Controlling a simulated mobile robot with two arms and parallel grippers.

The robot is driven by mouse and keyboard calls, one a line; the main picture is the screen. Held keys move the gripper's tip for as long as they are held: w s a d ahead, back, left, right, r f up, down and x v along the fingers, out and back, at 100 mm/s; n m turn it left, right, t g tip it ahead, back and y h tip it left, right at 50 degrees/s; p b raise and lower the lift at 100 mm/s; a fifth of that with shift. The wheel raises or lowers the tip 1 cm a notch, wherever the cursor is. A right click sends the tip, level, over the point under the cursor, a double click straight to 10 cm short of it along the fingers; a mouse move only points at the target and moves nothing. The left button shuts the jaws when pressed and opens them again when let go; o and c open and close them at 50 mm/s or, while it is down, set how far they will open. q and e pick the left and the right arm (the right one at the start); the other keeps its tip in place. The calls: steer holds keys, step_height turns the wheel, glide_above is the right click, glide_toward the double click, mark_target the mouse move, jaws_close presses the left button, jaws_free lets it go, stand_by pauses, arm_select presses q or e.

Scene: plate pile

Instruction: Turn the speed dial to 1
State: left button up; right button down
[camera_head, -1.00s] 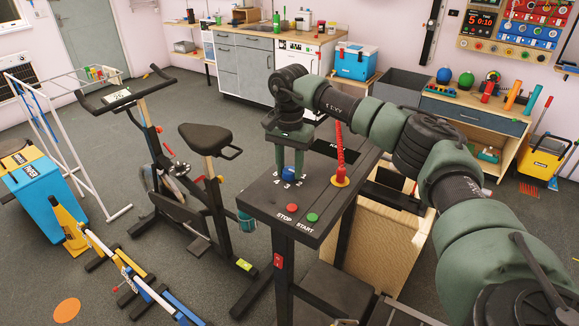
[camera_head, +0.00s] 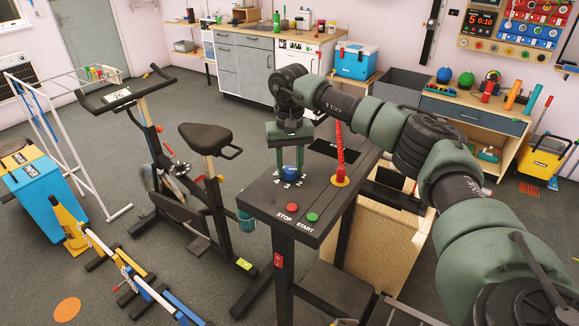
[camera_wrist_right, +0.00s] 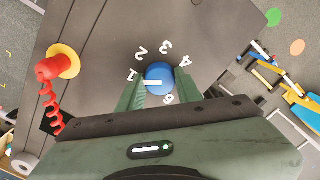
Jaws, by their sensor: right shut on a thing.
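The blue speed dial (camera_head: 289,173) sits on the dark top of a control stand (camera_head: 262,203). In the right wrist view the dial (camera_wrist_right: 163,72) shows a white pointer line directed left, roughly toward the printed 1 (camera_wrist_right: 132,75). The digits 2, 3 and 4 run around its far side. My right gripper (camera_head: 290,164) reaches down over the dial and is shut on it. In the wrist view the right gripper's fingers (camera_wrist_right: 158,84) stand on both sides of the dial. My left gripper is not in view.
A red stop button (camera_head: 292,207) and green start button (camera_head: 313,217) are at the stand's near edge. A red coiled cord on a yellow-based red piece (camera_head: 340,180) stands right of the dial. An exercise bike (camera_head: 180,185) is to the left.

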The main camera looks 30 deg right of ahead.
mark_target(289, 169)
steer(key=shift+r, duration=0.1)
stand_by(0.3)
steer(key=c, duration=0.9)
jaws_free()
steer(key=shift+c, duration=0.2)
step_height(289, 169, up, 6)
steer(key=shift+r+b, duration=0.25)
steer(key=shift+b, duration=0.65)
steer(key=shift+r, duration=0.6)
